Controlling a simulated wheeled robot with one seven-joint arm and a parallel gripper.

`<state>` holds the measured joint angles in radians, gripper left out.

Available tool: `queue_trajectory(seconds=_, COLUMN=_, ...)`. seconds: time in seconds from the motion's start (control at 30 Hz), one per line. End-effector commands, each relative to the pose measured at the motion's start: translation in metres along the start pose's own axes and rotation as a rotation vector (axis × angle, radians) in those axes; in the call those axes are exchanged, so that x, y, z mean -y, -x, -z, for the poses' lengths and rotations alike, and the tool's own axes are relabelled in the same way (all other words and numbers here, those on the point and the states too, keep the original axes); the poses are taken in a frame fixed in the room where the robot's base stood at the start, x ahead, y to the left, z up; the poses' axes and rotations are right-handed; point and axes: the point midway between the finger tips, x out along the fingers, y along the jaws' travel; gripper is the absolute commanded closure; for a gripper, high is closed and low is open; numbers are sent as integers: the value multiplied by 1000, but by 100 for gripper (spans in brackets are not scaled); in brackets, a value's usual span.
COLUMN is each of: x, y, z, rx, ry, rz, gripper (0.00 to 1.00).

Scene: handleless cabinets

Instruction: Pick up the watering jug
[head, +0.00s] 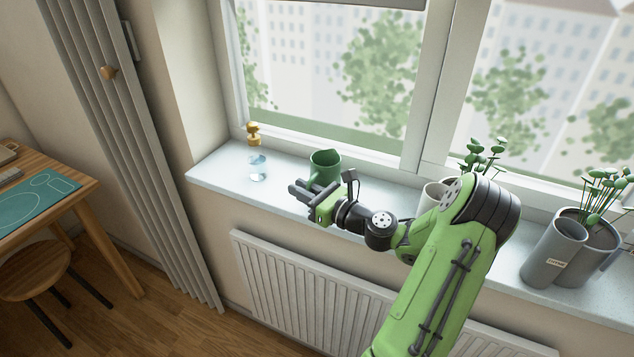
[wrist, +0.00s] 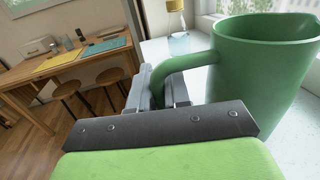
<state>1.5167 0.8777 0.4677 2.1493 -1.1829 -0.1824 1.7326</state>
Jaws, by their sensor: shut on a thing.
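The watering jug (head: 325,164) is green with a pouring lip and stands upright at the windowsill. It fills the right side of the wrist view (wrist: 262,75), its handle (wrist: 178,66) pointing left. My gripper (head: 303,190) is at the front of the jug, over the sill's front edge. In the wrist view my gripper (wrist: 163,88) has its two grey fingers on either side of the handle, shut on it. The jug's base is hidden behind my gripper in the head view, so I cannot tell whether it touches the sill.
A clear bottle with a gold top (head: 257,165) stands on the sill (head: 222,172) left of the jug. Potted plants (head: 555,250) stand to the right. A radiator (head: 290,285) is below. A wooden table (head: 70,200) and stool (head: 35,280) are at left.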

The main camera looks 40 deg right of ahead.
Motion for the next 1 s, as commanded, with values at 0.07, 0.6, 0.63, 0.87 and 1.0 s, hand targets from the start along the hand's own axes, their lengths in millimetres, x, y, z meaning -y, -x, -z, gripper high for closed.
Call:
queue_trajectory(seconds=0.07, x=0, y=0, z=-1, rx=2, ry=1, rz=0, gripper=100)
queue_trajectory(seconds=0.6, x=0, y=0, z=-30, rx=3, ry=2, rz=0, gripper=100)
queue_trajectory(seconds=0.63, x=0, y=0, z=-33, rx=3, ry=2, rz=0, gripper=100)
queue_trajectory(seconds=0.87, x=0, y=0, z=-59, rx=3, ry=0, rz=0, gripper=100)
queue_trajectory(seconds=1.0, x=0, y=0, z=-76, rx=3, ry=1, rz=-1, gripper=100)
